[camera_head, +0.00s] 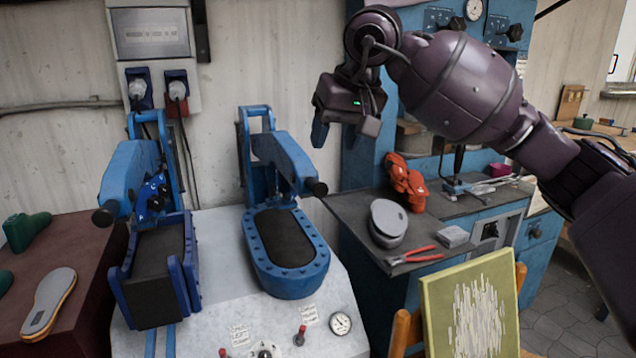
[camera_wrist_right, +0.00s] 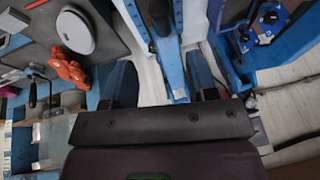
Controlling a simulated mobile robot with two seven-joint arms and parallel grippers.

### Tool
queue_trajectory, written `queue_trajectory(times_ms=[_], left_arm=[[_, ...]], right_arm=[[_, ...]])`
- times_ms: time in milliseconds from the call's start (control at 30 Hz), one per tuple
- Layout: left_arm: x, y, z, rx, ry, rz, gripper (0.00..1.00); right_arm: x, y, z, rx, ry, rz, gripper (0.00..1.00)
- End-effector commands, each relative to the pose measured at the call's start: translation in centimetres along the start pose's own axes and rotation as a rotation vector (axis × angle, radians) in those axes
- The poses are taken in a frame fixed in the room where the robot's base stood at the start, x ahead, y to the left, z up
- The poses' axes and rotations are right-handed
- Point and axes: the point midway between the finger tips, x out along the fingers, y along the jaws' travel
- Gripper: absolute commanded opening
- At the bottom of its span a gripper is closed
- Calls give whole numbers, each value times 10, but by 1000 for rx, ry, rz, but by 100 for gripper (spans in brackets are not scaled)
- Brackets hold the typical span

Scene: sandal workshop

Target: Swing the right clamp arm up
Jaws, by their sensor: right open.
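The right clamp arm (camera_head: 285,160) is a blue bar with a black knob (camera_head: 316,188) at its free end. It slopes down from its blue hinge frame (camera_head: 244,150) over the rear of the oval blue press bed (camera_head: 292,282) with a dark pad. My right gripper (camera_head: 345,128) is above and to the right of this arm, apart from it, pointing down. In the right wrist view its two blue fingers (camera_wrist_right: 160,82) stand wide apart with nothing held, and blue clamp parts (camera_wrist_right: 172,65) show beyond the gap. My left gripper is not in view.
The left clamp arm (camera_head: 127,172) and its rectangular bed (camera_head: 155,278) stand to the left. On the right, a workbench (camera_head: 345,205) holds orange gloves (camera_head: 405,180), a grey rounded piece (camera_head: 388,222) and red pliers (camera_head: 415,256). A green canvas-like board (camera_head: 432,300) stands in front.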

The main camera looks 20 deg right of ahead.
Motion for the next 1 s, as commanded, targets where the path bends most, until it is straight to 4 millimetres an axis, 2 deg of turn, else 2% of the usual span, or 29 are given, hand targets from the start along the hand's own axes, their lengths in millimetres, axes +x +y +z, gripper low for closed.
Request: queue_trajectory(times_ms=[300, 600, 800, 1000], left_arm=[[4, 3, 10, -7, -15, 1, 43], [8, 0, 7, 8, -6, 5, 43], [9, -2, 8, 16, -8, 5, 43], [9, -2, 10, 14, -12, 4, 43]], right_arm=[[52, -1, 2, 1, -10, -4, 53], [95, -1, 2, 2, -7, -5, 53], [105, -1, 1, 2, -5, -5, 53], [106, -1, 1, 2, -3, -5, 53]])
